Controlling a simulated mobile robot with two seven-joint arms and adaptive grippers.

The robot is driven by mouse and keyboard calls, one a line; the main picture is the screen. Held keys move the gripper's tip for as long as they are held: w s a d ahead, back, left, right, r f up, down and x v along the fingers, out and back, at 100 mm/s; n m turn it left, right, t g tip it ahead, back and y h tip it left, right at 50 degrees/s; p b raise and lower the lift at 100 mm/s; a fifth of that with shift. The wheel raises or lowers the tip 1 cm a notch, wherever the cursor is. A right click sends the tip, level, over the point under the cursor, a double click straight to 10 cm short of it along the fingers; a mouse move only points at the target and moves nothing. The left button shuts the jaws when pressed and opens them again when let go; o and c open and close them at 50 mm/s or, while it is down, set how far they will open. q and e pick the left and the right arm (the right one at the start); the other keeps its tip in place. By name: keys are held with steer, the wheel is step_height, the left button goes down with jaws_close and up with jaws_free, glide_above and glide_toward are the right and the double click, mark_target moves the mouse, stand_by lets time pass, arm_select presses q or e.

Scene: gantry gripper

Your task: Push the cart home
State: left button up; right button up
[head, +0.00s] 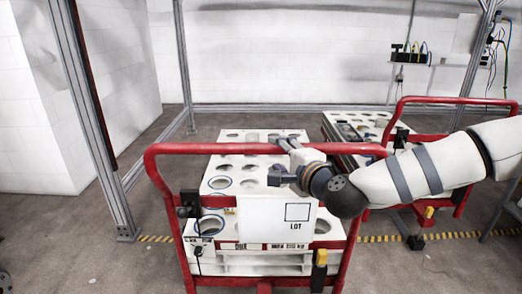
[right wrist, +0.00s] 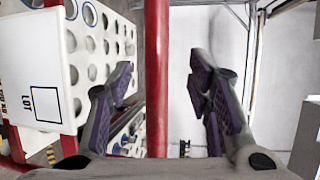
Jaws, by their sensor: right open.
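The near cart has a red tubular frame whose top handle bar (head: 210,149) runs across the head view. It carries a white box with round holes and a "LOT" label (head: 298,213). My right gripper (head: 284,162) is at the middle of the handle bar, its arm coming in from the right. In the right wrist view the gripper (right wrist: 165,90) is open, and the red bar (right wrist: 158,70) passes between its two fingers without visible contact. The box (right wrist: 45,60) shows to the left there. My left gripper is not in view.
A second red-framed cart (head: 450,101) with a holed white top stands behind right. Grey gantry posts (head: 92,120) rise at the left near a white wall block (head: 40,110). Yellow-black floor tape (head: 380,239) runs beside the cart. Bare floor (head: 90,255) lies at the left.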

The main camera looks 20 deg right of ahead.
mark_target(270, 150)
steer(key=x, duration=0.5)
steer(key=b+x, duration=0.1)
steer(key=x, duration=0.1)
steer(key=shift+w+f, duration=0.1)
steer(key=shift+f, duration=0.25)
steer(key=shift+w, duration=0.35)
steer(key=shift+r, duration=0.1)
jaws_close()
